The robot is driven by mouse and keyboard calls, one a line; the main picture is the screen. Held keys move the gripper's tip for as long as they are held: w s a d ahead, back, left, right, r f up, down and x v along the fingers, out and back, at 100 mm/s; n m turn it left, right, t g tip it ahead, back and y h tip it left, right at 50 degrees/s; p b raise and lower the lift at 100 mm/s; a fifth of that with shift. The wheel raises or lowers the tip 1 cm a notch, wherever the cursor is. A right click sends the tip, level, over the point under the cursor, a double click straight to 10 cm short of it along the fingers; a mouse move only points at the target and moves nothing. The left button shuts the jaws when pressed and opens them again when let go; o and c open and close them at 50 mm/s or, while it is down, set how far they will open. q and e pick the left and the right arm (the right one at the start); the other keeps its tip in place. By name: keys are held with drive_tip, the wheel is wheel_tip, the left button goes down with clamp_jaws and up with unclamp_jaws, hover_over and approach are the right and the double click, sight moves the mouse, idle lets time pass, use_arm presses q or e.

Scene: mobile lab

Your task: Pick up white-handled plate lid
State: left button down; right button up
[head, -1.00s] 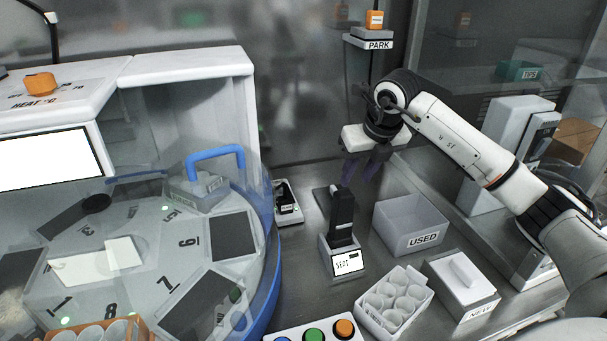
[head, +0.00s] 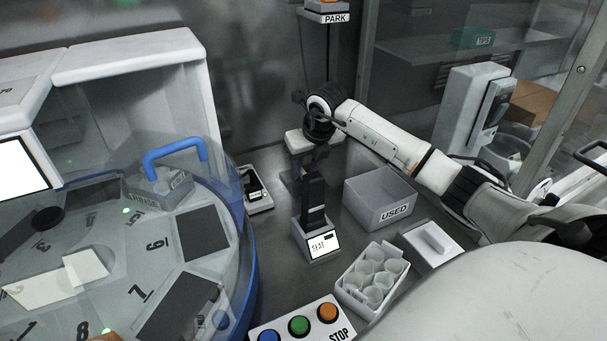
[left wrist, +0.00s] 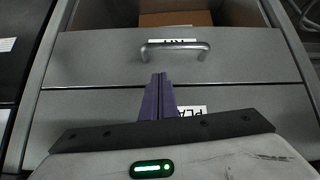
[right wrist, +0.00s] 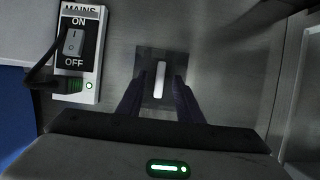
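The white-handled plate lid (right wrist: 149,58) is a flat dark square with an upright-looking white bar handle (right wrist: 160,80) on top, seen in the right wrist view. It lies on the grey bench. My right gripper (right wrist: 160,88) is open, with its two purple fingers on either side of the handle and a gap to each. I cannot tell how far above the lid the fingertips are. In the head view my right gripper (head: 312,160) is over the bench behind the black SEAT device, and the lid is mostly hidden. My left gripper (left wrist: 158,82) is shut and empty before a grey drawer.
The SEAT device (head: 323,246) stands just in front of my right gripper. The MAINS switch box (right wrist: 80,52) is left of the lid. The USED bin (head: 375,205), tube rack (head: 362,290) and NEW box (head: 420,252) are to the right. The blue-rimmed carousel (head: 246,270) is left.

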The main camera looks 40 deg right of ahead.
drive_tip(key=shift+w+f, duration=0.1)
drive_tip(key=shift+f, duration=0.1)
clamp_jaws()
